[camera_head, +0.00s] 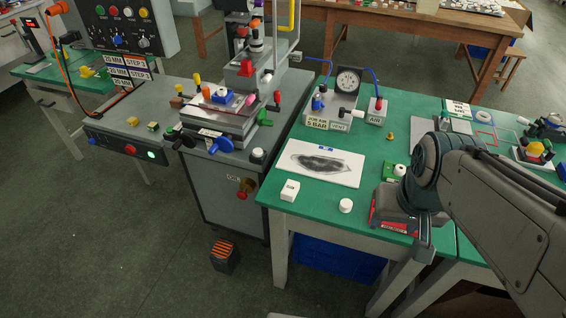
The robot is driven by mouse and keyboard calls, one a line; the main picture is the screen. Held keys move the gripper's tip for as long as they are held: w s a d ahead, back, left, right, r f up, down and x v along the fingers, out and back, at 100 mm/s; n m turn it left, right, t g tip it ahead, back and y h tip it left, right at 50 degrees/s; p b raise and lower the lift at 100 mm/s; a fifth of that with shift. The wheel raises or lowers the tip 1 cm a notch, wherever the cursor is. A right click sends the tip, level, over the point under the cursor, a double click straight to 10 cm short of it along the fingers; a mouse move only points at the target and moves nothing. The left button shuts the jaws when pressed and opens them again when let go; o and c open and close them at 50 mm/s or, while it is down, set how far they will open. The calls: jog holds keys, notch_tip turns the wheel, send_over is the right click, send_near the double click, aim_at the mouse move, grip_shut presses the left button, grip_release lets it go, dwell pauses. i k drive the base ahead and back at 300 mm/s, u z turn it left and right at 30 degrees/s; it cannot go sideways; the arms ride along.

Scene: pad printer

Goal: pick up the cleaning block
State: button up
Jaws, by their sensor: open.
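A small white block (289,190), which looks like the cleaning block, sits near the front left corner of the green table (325,218). It stands upright and apart from the things around it. A short white round piece (346,205) lies to its right. My arm comes in from the right. My gripper (424,251) hangs at the table's front edge, well to the right of the white block and not touching it. It looks empty, but its fingers are small and partly hidden by my arm.
A white sheet with a dark oval print (320,163) lies behind the block. A gauge unit (332,119) stands farther back. The pad printer (237,115) with its coloured knobs is to the left. Table surface around the block is clear.

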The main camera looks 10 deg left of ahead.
aim_at(288, 193)
jog(key=u, duration=2)
jog(key=k, duration=0.7)
jog(key=z, duration=0.9)
jog(key=i, duration=1)
